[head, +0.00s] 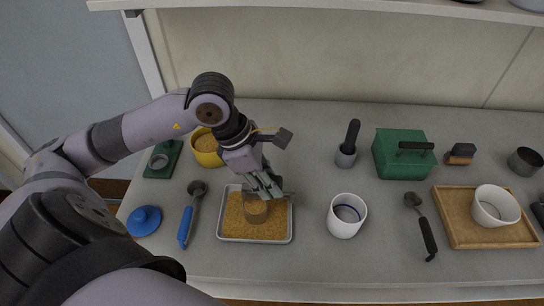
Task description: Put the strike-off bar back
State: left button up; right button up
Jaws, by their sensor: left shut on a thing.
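My left gripper (272,192) is low over the metal tray (291,232) of brown soil, beside and above a soil-filled cylinder (256,212) standing in it. It is shut on a thin grey piece (287,196), which appears to be the strike-off bar; the fingers hide most of it. I cannot tell whether the bar touches the cylinder's rim. My right gripper is not in view.
Left of the tray are a blue-handled scoop (187,218), blue lid (144,220), yellow bowl (207,158) and green holder (162,160). Right are a white cup (346,216), green box (400,166), black-handled tool (427,234) and wooden tray (449,217).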

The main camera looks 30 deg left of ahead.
pick_arm(q)
jog(key=w+a+p, duration=0.3)
jog(key=w+a, duration=0.2)
jog(key=w, duration=0.3)
jog(key=w+a+p, duration=0.3)
jog(key=w+a, duration=0.1)
jog(key=w, duration=0.3)
notch_tip(320, 180, down, 7)
jog(key=shift+r+p, duration=0.1)
jog(key=shift+p, duration=1)
jog(key=shift+a+f, duration=0.1)
jog(key=shift+f, duration=0.15)
jog(key=o, duration=1)
jog(key=shift+o, duration=0.2)
jog(key=shift+r, duration=0.15)
